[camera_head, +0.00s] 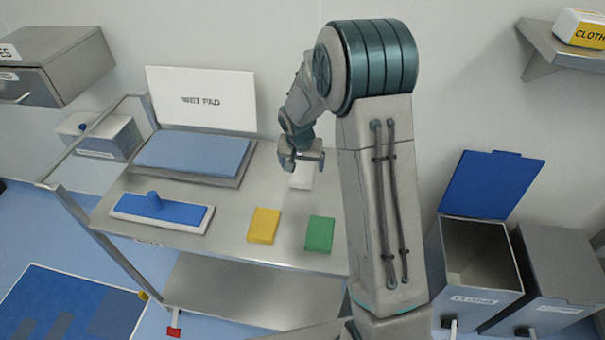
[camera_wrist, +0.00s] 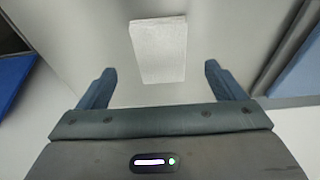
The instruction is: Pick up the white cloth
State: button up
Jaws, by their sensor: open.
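The white cloth (camera_head: 301,178) lies flat on the steel cart top, toward its right back, partly hidden by my gripper in the head view. In the wrist view the white cloth (camera_wrist: 159,49) is a pale rectangle lying ahead of my fingertips and between their lines. My gripper (camera_head: 301,160) is above the cloth in the head view. In the wrist view my gripper (camera_wrist: 158,76) has its two fingers wide apart with nothing between them. I cannot tell the exact height of the gap to the cloth.
A yellow cloth (camera_head: 263,225) and a green cloth (camera_head: 319,234) lie nearer the cart's front edge. A blue pad in a tray (camera_head: 238,182) and a blue mop head (camera_head: 160,208) are left. An open-lidded bin (camera_head: 511,284) stands right. The cart top (camera_head: 225,232) has bare room between them.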

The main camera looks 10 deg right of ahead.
aim_at(303, 172)
jog(key=shift+w+p+x, duration=0.2)
jog(key=shift+p+x, duration=0.15)
jog(key=shift+x, duration=0.95)
jog(key=shift+w+p+x, duration=0.2)
jog(key=shift+p+x, duration=0.1)
jog(key=shift+x, duration=1.05)
jog(key=shift+d+r, duration=0.1)
jog(key=c, duration=1.1)
